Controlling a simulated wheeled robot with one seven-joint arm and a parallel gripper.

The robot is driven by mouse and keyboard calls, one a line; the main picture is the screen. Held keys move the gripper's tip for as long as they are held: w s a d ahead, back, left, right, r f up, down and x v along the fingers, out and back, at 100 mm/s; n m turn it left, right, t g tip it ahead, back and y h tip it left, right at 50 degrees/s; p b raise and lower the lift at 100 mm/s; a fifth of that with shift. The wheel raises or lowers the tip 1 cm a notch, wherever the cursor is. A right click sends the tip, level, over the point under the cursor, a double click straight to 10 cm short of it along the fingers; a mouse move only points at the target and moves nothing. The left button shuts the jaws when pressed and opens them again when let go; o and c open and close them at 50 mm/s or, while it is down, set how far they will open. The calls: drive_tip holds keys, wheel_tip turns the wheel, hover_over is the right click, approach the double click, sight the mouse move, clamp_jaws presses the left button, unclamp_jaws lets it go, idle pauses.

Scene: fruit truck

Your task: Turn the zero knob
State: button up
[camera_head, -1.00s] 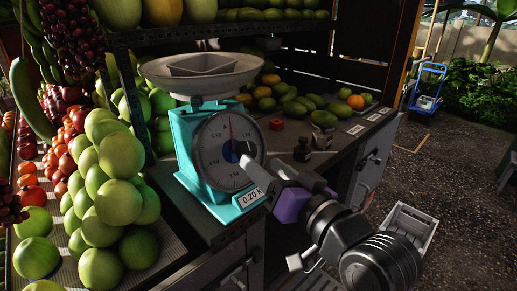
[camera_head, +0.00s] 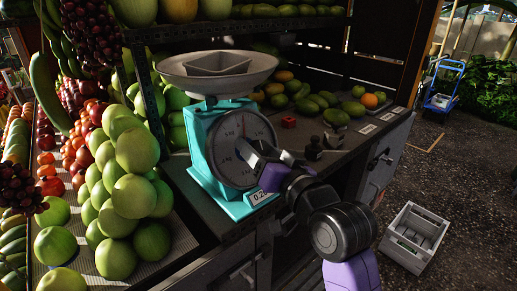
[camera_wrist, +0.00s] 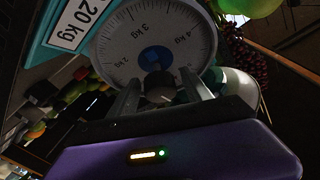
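A teal scale (camera_head: 212,170) with a metal pan (camera_head: 217,72) stands on the dark counter. Its round white dial (camera_head: 230,135) faces me, with a blue hub at the middle, partly covered by my gripper in the head view. The hub (camera_wrist: 155,58) shows clearly in the wrist view. A dark round knob (camera_wrist: 160,90) sits just below the hub there, between my two fingers. My gripper (camera_wrist: 160,76) is open, with one finger on each side of the knob and small gaps visible. Contact with the knob cannot be told.
Green fruit (camera_head: 135,195) is piled left of the scale. A small red object (camera_head: 288,121) and dark weights (camera_head: 314,149) stand on the counter to the right. A grey crate (camera_head: 414,238) lies on the ground at the right, where the floor is mostly clear.

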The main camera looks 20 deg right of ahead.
clamp_jaws()
drive_tip(key=shift+f+n+b, duration=0.1)
drive_tip(key=shift+n+b, duration=0.2)
